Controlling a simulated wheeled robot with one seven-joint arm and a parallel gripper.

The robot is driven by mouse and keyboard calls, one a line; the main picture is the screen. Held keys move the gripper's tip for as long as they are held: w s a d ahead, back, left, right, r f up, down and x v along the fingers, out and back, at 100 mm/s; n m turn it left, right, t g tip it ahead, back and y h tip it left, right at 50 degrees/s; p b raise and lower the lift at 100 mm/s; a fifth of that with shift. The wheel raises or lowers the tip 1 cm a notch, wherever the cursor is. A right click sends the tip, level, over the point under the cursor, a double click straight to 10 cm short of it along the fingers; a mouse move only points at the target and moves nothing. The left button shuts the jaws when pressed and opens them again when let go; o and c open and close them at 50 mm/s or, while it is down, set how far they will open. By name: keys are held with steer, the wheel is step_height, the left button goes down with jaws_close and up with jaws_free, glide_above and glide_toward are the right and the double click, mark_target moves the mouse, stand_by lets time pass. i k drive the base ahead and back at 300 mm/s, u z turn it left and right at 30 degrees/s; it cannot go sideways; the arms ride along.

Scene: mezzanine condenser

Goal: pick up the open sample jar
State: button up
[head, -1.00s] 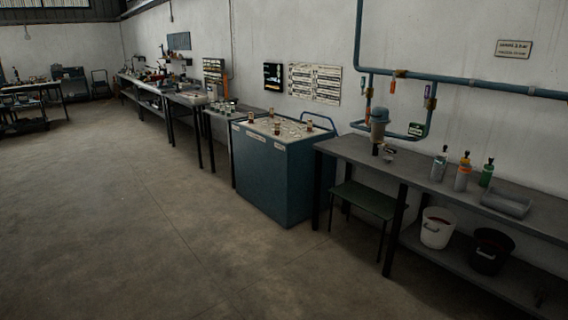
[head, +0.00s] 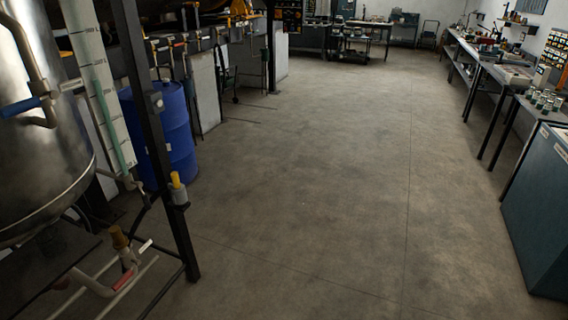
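My gripper is not in view. I cannot make out an open sample jar for certain. Several small jars (head: 545,100) stand on a bench at the right edge of the head view. They are too small to tell whether any of them is open.
A steel tank (head: 40,120) and a black frame post (head: 152,130) stand at the left, with a blue drum (head: 172,135) behind. A teal cabinet (head: 540,210) is at the right edge, before a long bench (head: 480,62). The concrete floor (head: 320,190) between is clear.

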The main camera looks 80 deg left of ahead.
mark_target(48, 237)
steer(key=u, duration=5.3)
steer(key=i, duration=2.15)
